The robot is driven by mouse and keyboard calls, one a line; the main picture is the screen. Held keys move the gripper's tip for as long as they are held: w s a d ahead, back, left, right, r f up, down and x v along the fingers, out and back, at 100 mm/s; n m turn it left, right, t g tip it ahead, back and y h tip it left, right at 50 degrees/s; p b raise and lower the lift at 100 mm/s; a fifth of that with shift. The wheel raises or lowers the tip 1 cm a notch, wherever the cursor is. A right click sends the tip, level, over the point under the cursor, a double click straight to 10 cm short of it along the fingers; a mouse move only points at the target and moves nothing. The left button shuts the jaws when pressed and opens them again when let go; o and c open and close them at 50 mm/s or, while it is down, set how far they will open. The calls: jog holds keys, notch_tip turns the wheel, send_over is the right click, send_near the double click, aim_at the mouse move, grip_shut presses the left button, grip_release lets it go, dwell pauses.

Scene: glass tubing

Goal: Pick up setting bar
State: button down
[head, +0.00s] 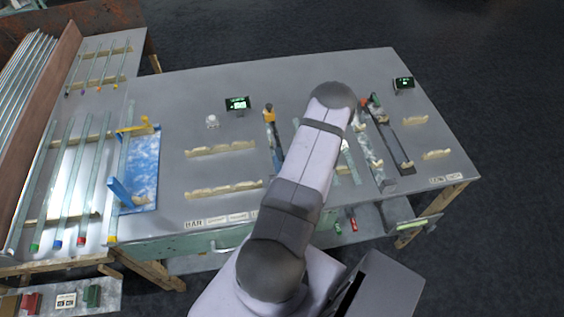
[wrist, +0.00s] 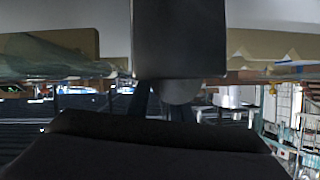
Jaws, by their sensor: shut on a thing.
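In the wrist view, my gripper (wrist: 162,98) shows as dark fingers below a large dark grey block (wrist: 180,38) at the top centre. The gripper is shut on this block, which looks like the setting bar seen very close; its ends are out of that view. A rounded grey part shows between the fingers. In the head view, my arm reaches over the right half of the grey bench (head: 330,72) and hides the gripper and what it holds.
A long tool with a yellow top (head: 269,115) lies left of my arm. A dark rail (head: 392,141) and a mottled strip (head: 368,150) lie right. Glass tubes (head: 70,185) lie at far left.

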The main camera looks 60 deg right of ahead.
notch_tip(320, 180, up, 8)
jog(key=p, duration=0.6)
jog(key=shift+r, duration=0.25)
